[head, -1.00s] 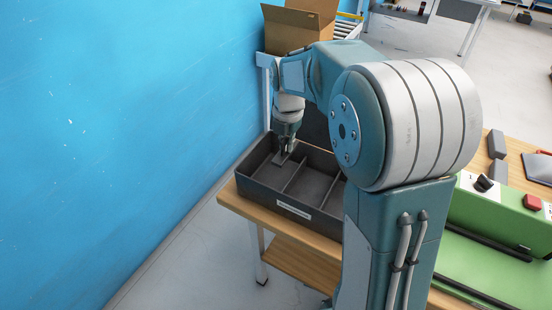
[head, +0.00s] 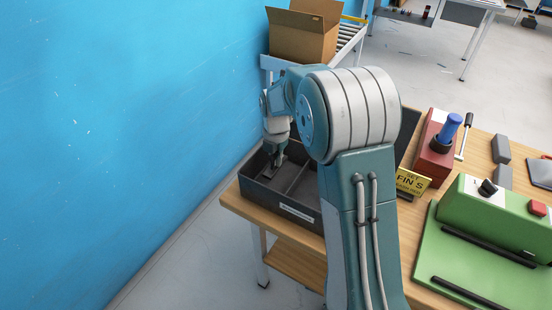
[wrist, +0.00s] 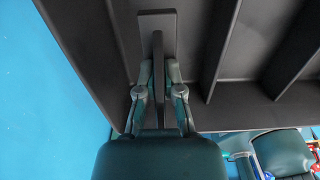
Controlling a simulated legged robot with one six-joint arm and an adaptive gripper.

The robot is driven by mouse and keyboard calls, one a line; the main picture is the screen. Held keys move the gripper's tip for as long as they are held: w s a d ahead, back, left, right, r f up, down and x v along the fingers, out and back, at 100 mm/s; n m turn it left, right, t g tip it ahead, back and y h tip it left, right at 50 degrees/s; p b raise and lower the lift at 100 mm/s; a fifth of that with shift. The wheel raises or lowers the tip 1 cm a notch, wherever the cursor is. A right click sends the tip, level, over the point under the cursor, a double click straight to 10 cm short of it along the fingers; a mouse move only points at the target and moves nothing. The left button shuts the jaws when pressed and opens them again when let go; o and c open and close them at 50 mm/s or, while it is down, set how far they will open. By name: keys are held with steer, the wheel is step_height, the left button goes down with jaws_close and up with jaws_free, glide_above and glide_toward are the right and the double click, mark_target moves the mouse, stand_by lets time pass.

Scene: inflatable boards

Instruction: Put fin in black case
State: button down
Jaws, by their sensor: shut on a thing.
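The black case (head: 296,212) stands at the left end of the wooden table and is split by dividers into compartments. My gripper (head: 274,162) points down into its leftmost compartment. In the wrist view my gripper (wrist: 159,88) is shut on the fin (wrist: 158,62), a thin dark plate seen edge-on with a flat grey rectangular part (wrist: 156,19) at its far end. The fin is inside the compartment, between its side wall and the first divider. I cannot tell whether it touches the floor. My arm hides the case's right part in the head view.
A blue wall (head: 120,130) runs close along the left. A cardboard box (head: 303,35) is behind the case. To the right are a red block with a blue handle (head: 436,143), a yellow sign (head: 409,183), and a green machine (head: 490,225).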

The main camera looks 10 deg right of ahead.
mark_target(276, 154)
steer(key=shift+f, duration=0.6)
steer(key=c, duration=0.8)
jaws_free()
steer(key=shift+r, duration=0.1)
step_height(276, 154, up, 12)
steer(key=shift+r, duration=0.25)
steer(key=shift+s+r, duration=0.2)
steer(key=shift+r, duration=0.35)
steer(key=s+r+m+t, duration=0.2)
steer(key=s+r+m, duration=0.4)
steer(key=s+m, duration=0.2)
steer(key=s+m+t, duration=0.1)
steer(key=s+m, duration=0.5)
steer(key=s, duration=0.1)
steer(key=s+m+t, duration=0.1)
steer(key=s+m, duration=0.5)
steer(key=s, duration=0.1)
steer(key=s+m+t, duration=0.1)
steer(key=s+m, duration=0.5)
steer(key=m, duration=0.1)
steer(key=shift+s+f+t, duration=0.2)
steer(key=shift+s+t, duration=0.1)
steer(key=shift+s, duration=0.1)
